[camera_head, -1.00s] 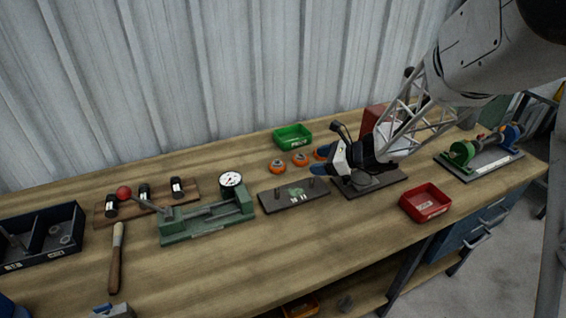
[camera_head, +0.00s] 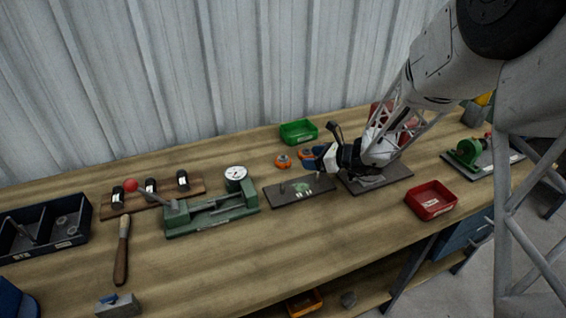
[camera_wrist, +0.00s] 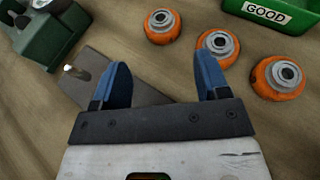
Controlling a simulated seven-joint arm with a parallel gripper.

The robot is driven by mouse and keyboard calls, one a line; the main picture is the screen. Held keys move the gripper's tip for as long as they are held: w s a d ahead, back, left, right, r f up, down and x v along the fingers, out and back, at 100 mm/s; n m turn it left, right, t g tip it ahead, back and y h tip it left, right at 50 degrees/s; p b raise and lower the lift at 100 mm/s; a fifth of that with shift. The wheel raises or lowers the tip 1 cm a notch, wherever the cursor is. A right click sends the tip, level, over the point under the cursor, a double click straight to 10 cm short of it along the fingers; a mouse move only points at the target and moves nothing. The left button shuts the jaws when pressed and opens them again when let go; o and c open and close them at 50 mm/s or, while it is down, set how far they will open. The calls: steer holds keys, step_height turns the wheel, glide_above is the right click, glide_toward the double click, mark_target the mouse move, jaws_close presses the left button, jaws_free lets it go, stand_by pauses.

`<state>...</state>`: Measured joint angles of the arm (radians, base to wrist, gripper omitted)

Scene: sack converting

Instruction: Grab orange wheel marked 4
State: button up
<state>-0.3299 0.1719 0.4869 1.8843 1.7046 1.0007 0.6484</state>
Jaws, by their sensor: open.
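Three orange wheels with grey metal hubs lie flat on the bench in the wrist view: a left wheel (camera_wrist: 162,27), a middle wheel (camera_wrist: 217,47) and a right wheel (camera_wrist: 277,78). No number can be read on any of them. In the head view the left wheel (camera_head: 282,161) is clear, another wheel (camera_head: 304,154) is partly covered by my gripper, and the third is hidden. My gripper (camera_wrist: 163,72) has its blue fingers spread and empty. The right finger tip overlaps the middle wheel's near edge in the picture; contact cannot be told. It also shows in the head view (camera_head: 312,161).
A green bin (camera_head: 299,132) marked GOOD stands behind the wheels. A dark plate with pegs (camera_head: 299,191) lies in front. A green dial-gauge fixture (camera_head: 211,212) is to the left. A red bin (camera_head: 431,200) stands front right.

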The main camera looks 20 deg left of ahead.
mark_target(285, 158)
steer(key=shift+x, duration=2.7)
steer(key=shift+x, duration=2.6)
steer(key=c, duration=0.7)
